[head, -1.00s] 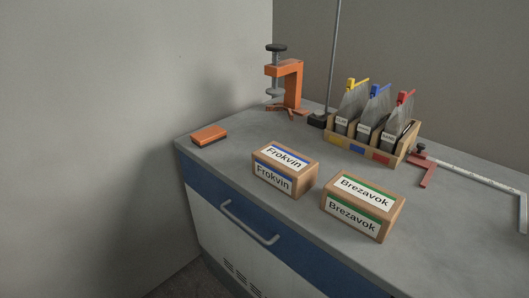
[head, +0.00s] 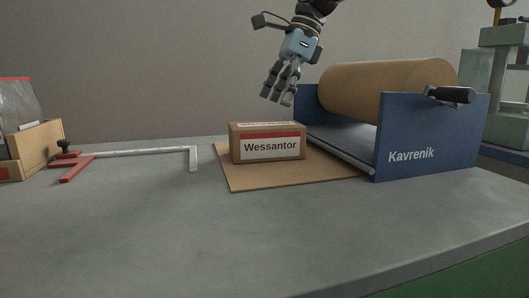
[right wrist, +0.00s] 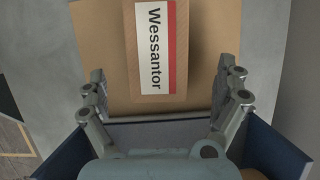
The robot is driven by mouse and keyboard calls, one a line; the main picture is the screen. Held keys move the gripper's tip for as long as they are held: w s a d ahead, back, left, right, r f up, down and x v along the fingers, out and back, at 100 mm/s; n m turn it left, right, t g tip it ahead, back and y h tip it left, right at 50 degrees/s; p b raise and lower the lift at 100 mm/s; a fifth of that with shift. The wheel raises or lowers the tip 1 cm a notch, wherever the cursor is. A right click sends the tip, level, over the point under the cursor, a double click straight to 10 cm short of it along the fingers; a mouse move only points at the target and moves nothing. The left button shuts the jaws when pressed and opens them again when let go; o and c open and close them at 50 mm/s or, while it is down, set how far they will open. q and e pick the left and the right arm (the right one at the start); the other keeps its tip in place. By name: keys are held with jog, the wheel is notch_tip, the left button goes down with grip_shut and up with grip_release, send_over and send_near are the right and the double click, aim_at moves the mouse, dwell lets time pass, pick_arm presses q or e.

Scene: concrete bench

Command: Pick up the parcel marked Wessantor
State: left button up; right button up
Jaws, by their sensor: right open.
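The parcel marked Wessantor (head: 268,143) is a brown box with a white label and a red stripe. It lies on a flat brown sheet (head: 240,181) on the bench. My right gripper (head: 277,101) is open and empty, above the parcel and apart from it. In the right wrist view the parcel (right wrist: 157,45) lies ahead of the open fingers (right wrist: 165,98), its label facing the camera. My left gripper is not in view.
A blue roll holder marked Kavrenik (head: 425,135) with a brown paper roll (head: 385,85) stands right of the parcel. A red and silver bar clamp (head: 130,153) and a wooden box (head: 40,146) lie to the left. The bench front (head: 250,235) is clear.

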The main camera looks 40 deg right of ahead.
aim_at(269, 123)
jog(key=x, duration=0.3)
jog(key=shift+f+b, duration=0.1)
jog(key=shift+b, duration=0.25)
jog(key=x, duration=0.2)
jog(key=b+x, duration=0.1)
jog(key=x, duration=0.1)
jog(key=shift+s+f, duration=0.15)
jog(key=shift+f, duration=0.2)
jog(key=shift+a+f, duration=0.1)
jog(key=shift+f, duration=0.05)
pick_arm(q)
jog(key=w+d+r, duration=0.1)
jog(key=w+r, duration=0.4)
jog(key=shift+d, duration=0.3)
pick_arm(e)
jog(key=c, duration=1.4)
